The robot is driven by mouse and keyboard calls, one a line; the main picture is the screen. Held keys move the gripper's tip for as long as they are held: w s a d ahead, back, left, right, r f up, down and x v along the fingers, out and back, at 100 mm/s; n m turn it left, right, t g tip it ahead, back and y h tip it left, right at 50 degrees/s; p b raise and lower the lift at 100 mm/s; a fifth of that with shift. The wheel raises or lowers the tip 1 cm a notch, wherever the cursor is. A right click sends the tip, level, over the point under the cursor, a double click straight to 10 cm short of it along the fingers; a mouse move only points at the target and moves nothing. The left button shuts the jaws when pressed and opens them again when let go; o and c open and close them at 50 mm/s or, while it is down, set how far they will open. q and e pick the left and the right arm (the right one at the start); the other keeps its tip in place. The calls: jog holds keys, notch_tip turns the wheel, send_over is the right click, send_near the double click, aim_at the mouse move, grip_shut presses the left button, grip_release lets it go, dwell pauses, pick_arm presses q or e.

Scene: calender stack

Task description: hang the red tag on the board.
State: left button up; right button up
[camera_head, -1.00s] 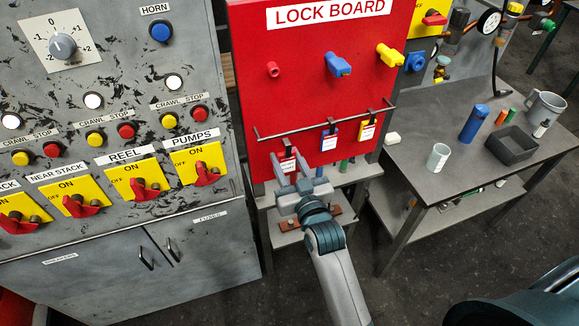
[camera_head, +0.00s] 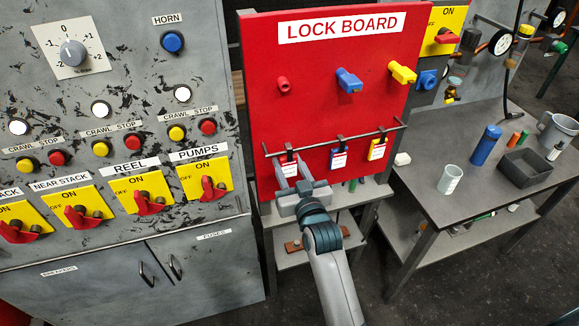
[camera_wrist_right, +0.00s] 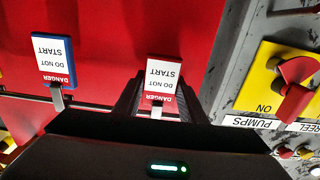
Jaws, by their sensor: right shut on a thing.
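The red tag (camera_head: 290,170) is at the leftmost hook of the rail on the red lock board (camera_head: 320,112). In the right wrist view the tag (camera_wrist_right: 163,76) shows upside down, with its white "DO NOT START" face and red "DANGER" band. My right gripper (camera_head: 288,166) is shut on it, one finger at each side. A hook (camera_wrist_right: 157,112) shows in front of the tag's band; whether the tag's hole is around it I cannot tell. My left gripper is not in view.
A blue tag (camera_head: 338,158) and a yellow tag (camera_head: 377,150) hang on the other hooks of the rail (camera_head: 315,147). The grey control cabinet (camera_head: 120,235) stands close on the left. A grey table (camera_head: 425,185) with a cup, blue bottle and tray is on the right.

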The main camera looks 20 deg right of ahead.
jog(key=shift+f, duration=0.2)
jog(key=o, duration=1.1)
jog(key=shift+o, duration=0.2)
jog(key=shift+s+f, duration=0.1)
jog(key=shift+s, duration=0.4)
jog(key=s+b, duration=0.5)
jog(key=s, duration=1.1)
jog(key=shift+s+d+r, duration=0.25)
jog(key=shift+d, duration=0.05)
